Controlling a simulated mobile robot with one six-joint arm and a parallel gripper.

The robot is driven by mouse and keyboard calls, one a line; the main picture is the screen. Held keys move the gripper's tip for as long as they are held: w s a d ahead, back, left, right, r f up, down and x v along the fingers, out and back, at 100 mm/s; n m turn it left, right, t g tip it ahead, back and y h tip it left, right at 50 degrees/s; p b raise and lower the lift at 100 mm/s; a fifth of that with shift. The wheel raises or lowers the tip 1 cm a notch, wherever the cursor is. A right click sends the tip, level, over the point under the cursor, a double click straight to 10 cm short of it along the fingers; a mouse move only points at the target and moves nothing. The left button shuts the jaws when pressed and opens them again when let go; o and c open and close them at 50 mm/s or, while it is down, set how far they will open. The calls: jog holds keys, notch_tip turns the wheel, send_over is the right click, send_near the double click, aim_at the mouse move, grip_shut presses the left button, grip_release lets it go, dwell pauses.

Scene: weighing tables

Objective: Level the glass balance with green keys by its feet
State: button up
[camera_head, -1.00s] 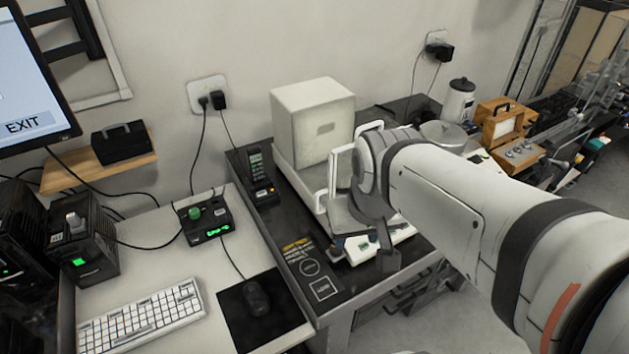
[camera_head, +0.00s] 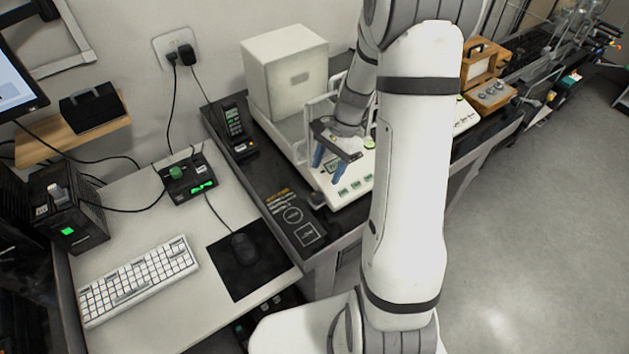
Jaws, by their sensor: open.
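The glass balance (camera_head: 345,197) with green keys stands on the dark table, a white box-shaped body (camera_head: 286,75) at its back and a pale front panel. Several green keys (camera_head: 355,185) show along the front edge of that panel. My gripper (camera_head: 325,160) is open, its blue fingers pointing down just above the front left part of the balance. I cannot tell whether the fingers touch it. The feet are not clear to see, and my arm covers the right side of the balance.
A handset (camera_head: 233,125) in its cradle stands left of the balance. The white desk at left holds a keyboard (camera_head: 138,280), a mouse (camera_head: 243,247) on a black mat and a small black box (camera_head: 188,178) with a green knob. A wooden case (camera_head: 484,65) stands at right.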

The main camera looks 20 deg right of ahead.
aim_at(317, 195)
jog(key=shift+w+f, duration=0.1)
jog(key=shift+f, duration=0.55)
jog(key=x, duration=0.7)
jog(key=shift+a+f+p, duration=0.1)
jog(key=shift+f+p, duration=0.1)
jog(key=shift+p, duration=0.2)
jog(key=shift+c, duration=0.5)
jog(key=c, duration=0.9)
jog(key=shift+o, duration=0.2)
jog(key=shift+n+g+b, duration=0.4)
jog(key=shift+n+g, duration=0.1)
jog(key=shift+n, duration=0.6)
jog(key=o, duration=1)
jog(key=shift+c, duration=0.2)
